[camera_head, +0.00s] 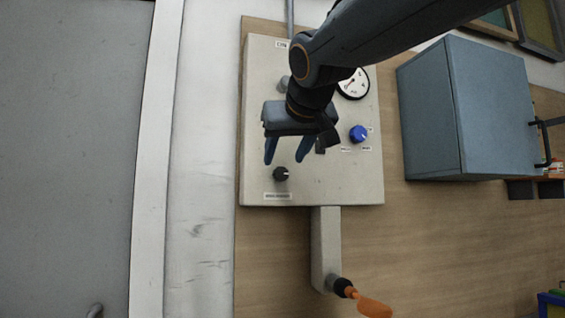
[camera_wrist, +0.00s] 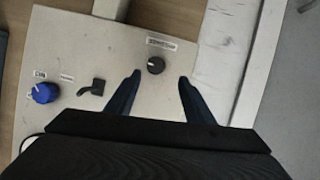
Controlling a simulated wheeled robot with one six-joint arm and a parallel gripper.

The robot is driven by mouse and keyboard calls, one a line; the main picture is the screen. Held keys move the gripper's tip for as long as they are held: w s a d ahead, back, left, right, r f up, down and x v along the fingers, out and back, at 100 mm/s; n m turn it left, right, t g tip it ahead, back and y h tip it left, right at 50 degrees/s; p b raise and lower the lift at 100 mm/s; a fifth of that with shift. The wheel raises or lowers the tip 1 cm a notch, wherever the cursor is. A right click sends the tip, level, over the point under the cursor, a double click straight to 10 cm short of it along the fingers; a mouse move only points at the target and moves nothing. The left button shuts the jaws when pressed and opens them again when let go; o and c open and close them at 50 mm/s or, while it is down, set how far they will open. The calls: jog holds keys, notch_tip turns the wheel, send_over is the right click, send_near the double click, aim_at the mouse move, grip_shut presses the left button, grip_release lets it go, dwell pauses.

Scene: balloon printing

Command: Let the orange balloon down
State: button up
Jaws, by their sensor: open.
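The orange balloon (camera_head: 374,307) hangs on a black nozzle (camera_head: 343,287) at the end of a grey arm (camera_head: 326,248) below the control panel (camera_head: 340,190). It looks small and narrow, and the picture's lower edge cuts it off. My gripper (camera_head: 287,161) is open and empty in front of the panel. A small black knob (camera_head: 281,174) lies just beyond its fingertips. In the wrist view the black knob (camera_wrist: 155,65) shows between the two spread fingers (camera_wrist: 160,77), nearer the left one. I cannot tell how far the fingers are from the panel.
The panel also bears a blue knob (camera_head: 358,134), a white gauge (camera_head: 353,84) partly behind my arm, and a black lever, clear in the wrist view (camera_wrist: 93,88). A blue-grey cabinet (camera_head: 432,115) stands to the right. The wooden board (camera_head: 440,235) below it is mostly clear.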

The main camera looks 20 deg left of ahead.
aim_at(282, 172)
jog(key=x, duration=0.2)
jog(key=p+x, duration=0.1)
jog(key=x, duration=0.2)
jog(key=p+x, duration=0.1)
jog(key=x, duration=0.1)
jog(key=shift+w+d, duration=0.15)
jog(key=shift+w, duration=0.35)
jog(key=c, duration=1)
jog(key=shift+c, duration=0.2)
